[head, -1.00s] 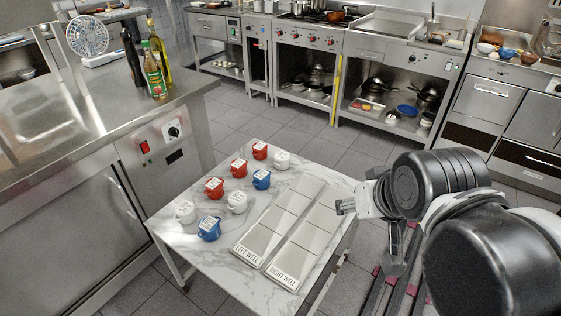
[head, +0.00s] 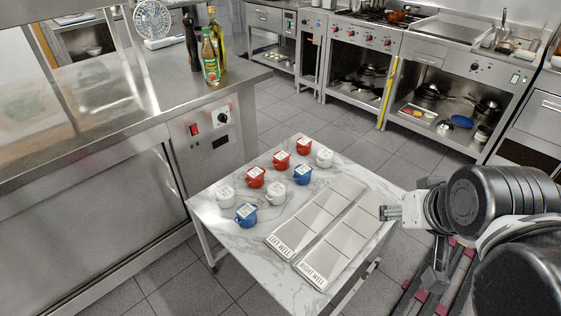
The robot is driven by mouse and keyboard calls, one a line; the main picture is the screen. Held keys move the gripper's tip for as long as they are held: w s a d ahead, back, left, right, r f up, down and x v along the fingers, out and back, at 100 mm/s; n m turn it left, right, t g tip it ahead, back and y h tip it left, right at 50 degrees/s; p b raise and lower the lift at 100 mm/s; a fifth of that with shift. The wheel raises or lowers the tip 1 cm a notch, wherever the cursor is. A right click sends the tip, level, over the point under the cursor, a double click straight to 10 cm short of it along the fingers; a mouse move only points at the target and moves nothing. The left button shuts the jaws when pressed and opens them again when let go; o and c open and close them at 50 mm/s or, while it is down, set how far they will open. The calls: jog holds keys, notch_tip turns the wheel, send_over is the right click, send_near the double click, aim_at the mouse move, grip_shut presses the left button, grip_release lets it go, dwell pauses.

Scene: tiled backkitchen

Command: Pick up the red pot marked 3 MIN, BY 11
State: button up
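Three red pots with white labels on top stand on a marble-topped table (head: 225,229): a back one (head: 304,147), a middle one (head: 281,161) and a front one (head: 256,178). The label writing is too small to read, so I cannot tell which is marked 3 MIN, BY 11. My gripper (head: 387,212) is at the table's right edge, right of the wells and well apart from the red pots. Its fingers are small and seen edge-on; I cannot tell whether they are open. No pot shows at it.
White pots (head: 324,158) and blue pots (head: 246,215) stand close among the red ones. Two flat trays, LEFT WELL (head: 296,228) and RIGHT WELL (head: 335,250), lie empty between the pots and my gripper. A steel counter (head: 150,105) with bottles (head: 210,58) stands at left.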

jog(key=o, duration=1)
